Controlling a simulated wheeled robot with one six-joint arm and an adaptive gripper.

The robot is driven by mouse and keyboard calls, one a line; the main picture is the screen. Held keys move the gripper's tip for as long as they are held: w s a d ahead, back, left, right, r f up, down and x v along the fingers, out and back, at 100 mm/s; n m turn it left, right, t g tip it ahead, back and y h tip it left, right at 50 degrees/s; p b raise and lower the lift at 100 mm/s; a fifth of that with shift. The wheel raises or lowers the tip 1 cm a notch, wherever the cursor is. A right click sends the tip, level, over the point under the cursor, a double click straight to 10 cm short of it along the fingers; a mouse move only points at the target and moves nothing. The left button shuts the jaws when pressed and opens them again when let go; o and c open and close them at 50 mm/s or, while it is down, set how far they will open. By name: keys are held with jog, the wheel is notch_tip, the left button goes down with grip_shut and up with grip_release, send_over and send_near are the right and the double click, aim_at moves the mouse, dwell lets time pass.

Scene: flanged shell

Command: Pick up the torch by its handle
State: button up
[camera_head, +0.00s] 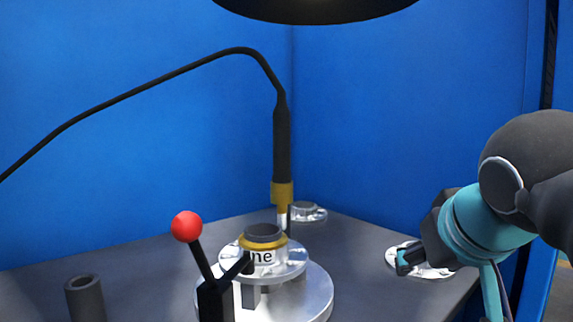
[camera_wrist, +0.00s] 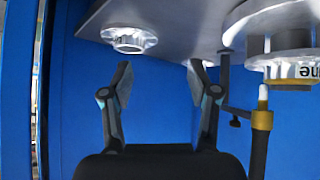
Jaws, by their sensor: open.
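The torch (camera_head: 282,145) hangs upright in the head view, with a long black handle, a yellow collar and a pale tip pointing down. A black cable curves from its top to the left. Its tip is near the flanged shell (camera_head: 263,256), which has a yellow ring. In the wrist view, which looks upside down, the torch handle (camera_wrist: 259,153) is at the lower right, outside the jaws. My gripper (camera_head: 408,260) is well to the right of the torch. In the wrist view my gripper (camera_wrist: 160,75) has its fingers spread apart with nothing between them.
The shell sits on a round metal base (camera_head: 318,295) on the grey table (camera_head: 140,260). A red-knobbed lever clamp (camera_head: 187,227) and a dark hollow cylinder (camera_head: 86,298) stand at the front left. A small flange (camera_head: 307,212) lies behind. Blue walls (camera_head: 150,130) enclose the table.

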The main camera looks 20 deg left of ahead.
jog(key=a+r+n+t+y, duration=0.1)
jog(key=a+r+y, duration=0.1)
jog(key=a+r, duration=0.6)
jog(key=n+y+b, duration=0.2)
jog(key=y, duration=0.1)
send_near(284, 133)
jog(key=shift+t, duration=0.4)
jog(key=x, duration=0.4)
jog(key=s+f+x, duration=0.1)
jog(key=x, duration=0.1)
jog(key=shift+w+a, duration=0.15)
jog(key=shift+a, duration=0.3)
jog(key=shift+w+d+x, duration=0.1)
jog(key=shift+x, duration=1.25)
jog(key=shift+w+d+x, duration=0.15)
jog(key=shift+x, duration=1.2)
jog(key=shift+r, duration=0.15)
grip_shut()
